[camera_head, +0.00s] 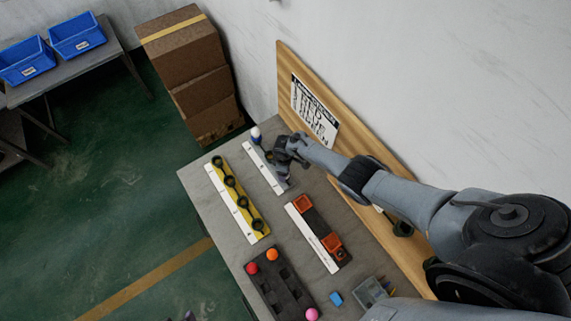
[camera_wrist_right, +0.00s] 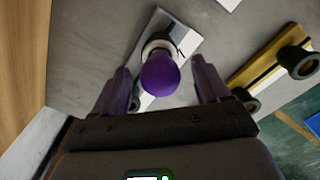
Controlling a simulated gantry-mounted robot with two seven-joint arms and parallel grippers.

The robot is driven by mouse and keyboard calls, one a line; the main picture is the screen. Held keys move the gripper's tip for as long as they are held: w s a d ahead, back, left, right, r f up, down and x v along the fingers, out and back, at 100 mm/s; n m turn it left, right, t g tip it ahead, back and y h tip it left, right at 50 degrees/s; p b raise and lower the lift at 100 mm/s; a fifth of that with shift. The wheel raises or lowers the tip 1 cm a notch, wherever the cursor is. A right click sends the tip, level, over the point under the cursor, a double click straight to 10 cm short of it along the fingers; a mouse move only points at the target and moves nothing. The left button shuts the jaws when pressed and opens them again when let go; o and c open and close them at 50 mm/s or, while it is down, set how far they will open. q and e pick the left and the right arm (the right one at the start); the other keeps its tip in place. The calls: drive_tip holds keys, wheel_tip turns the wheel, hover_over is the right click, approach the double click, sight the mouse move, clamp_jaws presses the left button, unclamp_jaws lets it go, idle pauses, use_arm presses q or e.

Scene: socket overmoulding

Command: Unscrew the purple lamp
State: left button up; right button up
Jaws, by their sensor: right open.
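The purple lamp (camera_wrist_right: 160,75) has a round bulb and sits in a pale ring-shaped socket on a light strip (camera_wrist_right: 180,42). My right gripper (camera_wrist_right: 161,78) is open, with one finger on each side of the lamp and a visible gap on both sides. In the head view my right gripper (camera_head: 279,154) is over the grey and white strip (camera_head: 262,168) near the back board, and it hides the purple lamp there. A small dark purple tip at the bottom edge of the head view looks like part of my left gripper (camera_head: 190,315); its opening cannot be seen.
A white and blue lamp (camera_head: 256,134) stands at the strip's far end. A yellow strip with dark rings (camera_head: 238,203), a strip with orange parts (camera_head: 318,233) and a black tray with coloured balls (camera_head: 279,283) lie nearby. The wooden board (camera_head: 345,140) rises behind.

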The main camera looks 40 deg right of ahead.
drive_tip(key=m, duration=0.3)
drive_tip(key=m+p, duration=0.1)
drive_tip(key=m, duration=0.3)
drive_tip(key=shift+a, duration=0.1)
drive_tip(key=m, duration=0.6)
drive_tip(key=shift+m, duration=0.8)
